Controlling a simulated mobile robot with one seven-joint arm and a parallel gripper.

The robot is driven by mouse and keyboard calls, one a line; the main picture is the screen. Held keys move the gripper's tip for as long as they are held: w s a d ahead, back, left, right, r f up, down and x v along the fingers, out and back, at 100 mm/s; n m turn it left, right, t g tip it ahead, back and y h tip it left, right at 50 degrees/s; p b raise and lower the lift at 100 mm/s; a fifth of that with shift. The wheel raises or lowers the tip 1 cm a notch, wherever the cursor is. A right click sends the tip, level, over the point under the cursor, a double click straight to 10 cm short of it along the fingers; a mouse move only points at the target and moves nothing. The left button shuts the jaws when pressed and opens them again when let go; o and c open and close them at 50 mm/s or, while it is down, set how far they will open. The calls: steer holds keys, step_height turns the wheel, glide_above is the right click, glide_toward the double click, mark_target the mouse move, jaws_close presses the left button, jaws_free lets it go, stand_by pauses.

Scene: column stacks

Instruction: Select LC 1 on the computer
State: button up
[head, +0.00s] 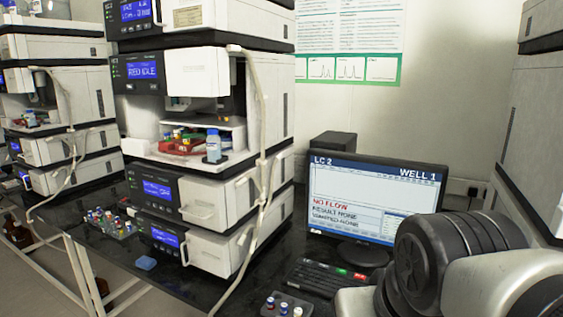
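The computer monitor (375,196) stands on the black bench at the right. Its screen reads "LC 2" at the top left and "WELL 1" at the top right. Below are "NO FLOW" in red and lines that seem to read "RESULT NONE" and "SAMPLED NONE". The dark keyboard (318,278) lies in front of the monitor, with a green and a red key towards its right end. My arm's links fill the lower right and hide the bench there, possibly part of the keyboard's right end. My gripper is not in view.
A tall column stack (232,188) stands left of the monitor, its open bay holding red and green trays and a blue-capped bottle (213,146). A white tube hangs down its front right. A vial rack (286,304) sits before the keyboard. Another stack (540,130) rises at right.

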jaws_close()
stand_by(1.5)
